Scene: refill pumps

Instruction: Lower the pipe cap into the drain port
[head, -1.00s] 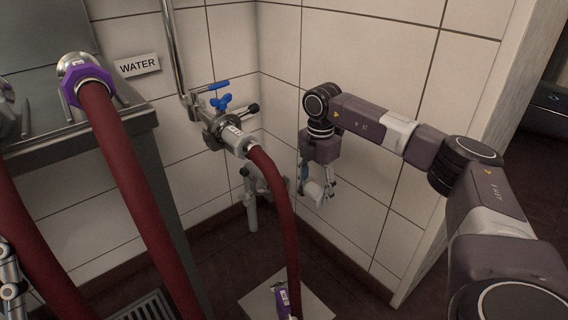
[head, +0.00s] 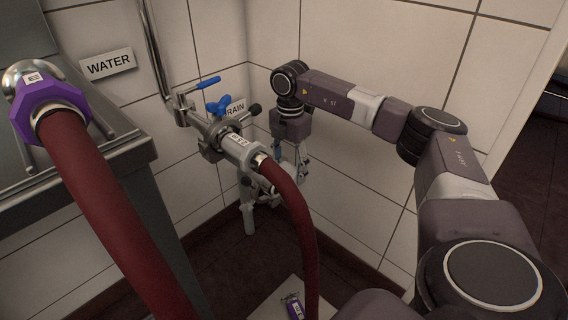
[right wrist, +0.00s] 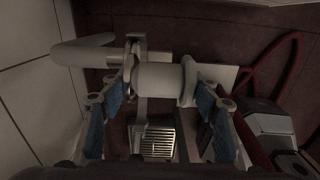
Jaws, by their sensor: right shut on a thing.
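My right gripper (head: 289,172) is in the corner below the DRAIN label, behind the red hose, and pointing down. It is shut on the pale pipe cap (right wrist: 160,77), which shows as a white cylinder with a wider rim between the blue-padded fingers in the right wrist view. In the head view the cap is mostly hidden by the fingers and the hose. The grey drain pipe (head: 248,218) stands just left of the gripper. A pale bent pipe (right wrist: 80,51) lies left of the cap in the right wrist view. I cannot tell whether the cap touches the port. My left gripper is out of view.
A valve with blue handles (head: 218,106) and a hose coupling (head: 240,151) sit close left of my right gripper. The red hose (head: 292,205) hangs in front. A purple-collared hose (head: 105,190) is at the left. A floor grate (right wrist: 158,140) lies below.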

